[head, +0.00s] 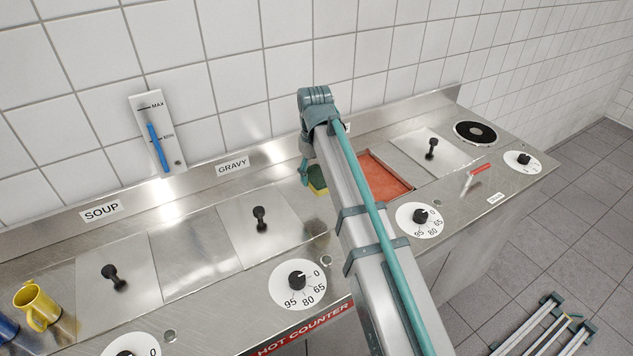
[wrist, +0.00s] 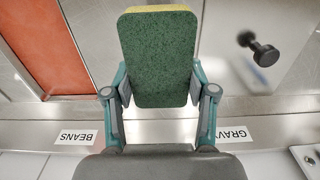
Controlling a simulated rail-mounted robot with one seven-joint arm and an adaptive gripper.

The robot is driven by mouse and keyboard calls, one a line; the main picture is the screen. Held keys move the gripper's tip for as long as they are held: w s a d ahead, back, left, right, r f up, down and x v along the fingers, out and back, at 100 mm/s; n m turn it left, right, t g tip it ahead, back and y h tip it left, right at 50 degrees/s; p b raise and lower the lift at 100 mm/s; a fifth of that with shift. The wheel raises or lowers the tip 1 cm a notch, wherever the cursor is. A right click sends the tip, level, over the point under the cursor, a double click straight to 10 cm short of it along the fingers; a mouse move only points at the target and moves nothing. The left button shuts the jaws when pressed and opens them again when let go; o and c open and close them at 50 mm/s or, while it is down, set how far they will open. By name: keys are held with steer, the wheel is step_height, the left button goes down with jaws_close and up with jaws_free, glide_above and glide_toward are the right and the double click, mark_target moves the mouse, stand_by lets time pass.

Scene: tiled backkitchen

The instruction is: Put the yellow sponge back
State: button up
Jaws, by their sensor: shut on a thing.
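The yellow sponge (head: 317,180) has a dark green scouring face and a yellow layer. In the wrist view the sponge (wrist: 158,60) fills the upper middle, green face towards the camera, with a yellow edge at its top. My gripper (wrist: 158,88) is shut on the sponge, one finger against each long side. In the head view my gripper (head: 305,172) is partly hidden behind my arm, and the sponge shows just left of the arm, between the GRAVY lid and the orange-red well. I cannot tell its exact height above the counter.
The orange-red well (head: 384,178) lies right of my arm. Lids with black knobs stand at GRAVY (head: 259,218), SOUP (head: 114,278) and far right (head: 432,148). A yellow mug (head: 38,306) is at the left, a red-handled tool (head: 477,172) at the right. A tiled wall (head: 240,60) rises behind.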

steer(key=w+f+p, duration=0.1)
steer(key=w+f, duration=0.4)
steer(key=f, duration=0.1)
steer(key=shift+w+p, duration=0.35)
steer(key=shift+w, duration=0.05)
steer(key=shift+w+f+p, duration=0.2)
steer(key=shift+f+p, duration=0.2)
steer(key=shift+f, duration=1.35)
steer(key=shift+f, duration=0.15)
steer(key=o, duration=1.1)
step_height(320, 180, up, 12)
steer(key=b, duration=0.2)
steer(key=shift+r+b, duration=0.2)
steer(key=shift+b, duration=0.1)
steer(key=shift+d, duration=0.1)
